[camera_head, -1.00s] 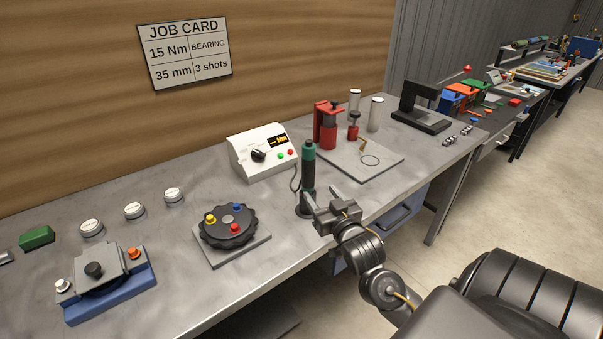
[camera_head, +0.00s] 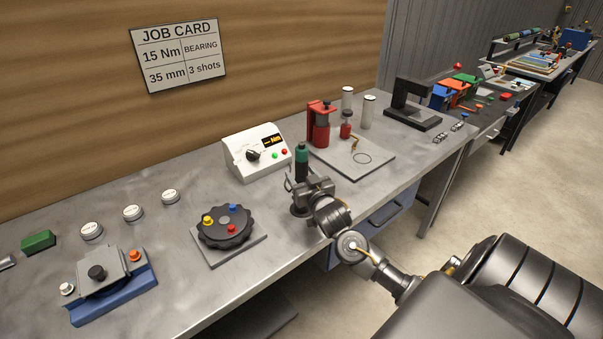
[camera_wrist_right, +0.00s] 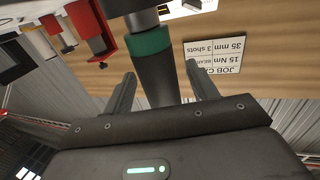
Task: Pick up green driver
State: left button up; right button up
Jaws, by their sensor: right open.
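The green driver (camera_head: 301,160) stands upright near the front edge of the workbench, with a green band at its top and a dark body. My right gripper (camera_head: 312,186) is in front of it and hides its lower part in the head view. In the right wrist view, the driver (camera_wrist_right: 152,62) comes down between the two open fingers of my right gripper (camera_wrist_right: 160,90). A gap shows between the driver and each finger, most clearly on the right. My left gripper is in neither view.
A white torque controller (camera_head: 256,153) stands behind the driver. A black dial fixture (camera_head: 226,228) with coloured knobs is to the left. Open floor lies right of the bench.

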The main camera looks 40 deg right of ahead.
aim_at(302, 148)
jog(key=shift+c, duration=1)
jog(key=c, duration=0.9)
jog(key=shift+w, duration=0.1)
jog(key=shift+c, duration=0.2)
jog(key=shift+r, duration=0.15)
notch_tip(302, 148, up, 10)
jog(key=shift+d+f+b, duration=0.1)
jog(key=shift+b, duration=0.8)
jog(key=shift+r+p, duration=4.55)
jog(key=shift+p, duration=0.4)
